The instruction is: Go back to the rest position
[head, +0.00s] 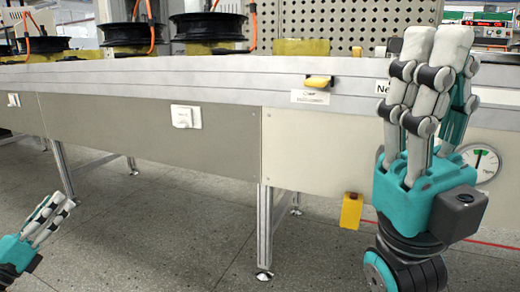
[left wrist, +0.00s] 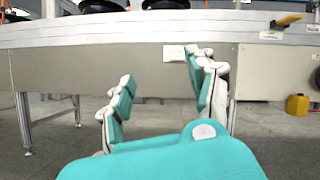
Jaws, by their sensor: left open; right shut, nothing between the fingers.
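My left gripper (head: 62,205) is low at the left edge of the head view, below the table top and in front of the table. In the left wrist view my left gripper (left wrist: 160,85) has its fingers spread apart with nothing between them. My right gripper (head: 437,45) is raised at the right of the head view, fingers pointing up. Its fingers are together and it holds nothing. It stands in front of the right part of the table and hides part of it.
A long grey worktable (head: 100,75) runs across the view. Black hub motors with orange cables (head: 208,27) stand on its far side. A yellow-handled item (head: 318,82) is at its edge. A yellow container (head: 350,210) is on the floor below. The floor in front (head: 150,230) is clear.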

